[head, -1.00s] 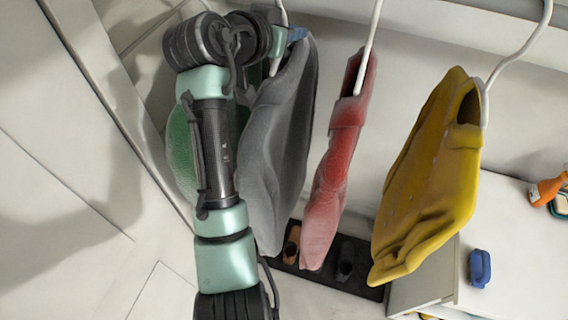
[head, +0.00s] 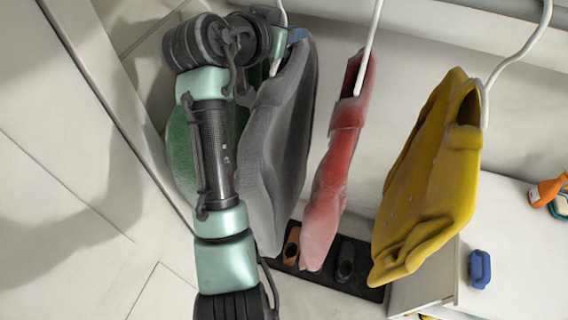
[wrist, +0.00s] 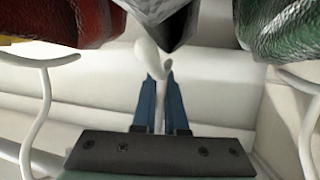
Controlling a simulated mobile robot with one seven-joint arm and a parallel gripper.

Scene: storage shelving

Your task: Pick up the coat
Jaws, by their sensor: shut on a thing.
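A grey coat (head: 285,130) hangs between a green coat (head: 182,150), partly hidden behind my arm, and a red coat (head: 336,170). A yellow coat (head: 430,185) hangs farther right. In the wrist view, the lower tip of my view's grey coat (wrist: 165,20) is at top centre, with red coat (wrist: 80,22) left and green coat (wrist: 285,35) right. My gripper (wrist: 155,85) has its blue fingers close together around the white hanger stem (wrist: 150,55) just beside the grey coat. In the head view, only a bit of blue finger shows at the coat's top.
White hanger hooks (head: 370,45) rise beside the coats. A dark shoe tray (head: 365,287) with shoes lies below. A white cabinet (head: 520,235) stands at right, with a blue object (head: 480,268) on it. A pale wall or panel is close on the left.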

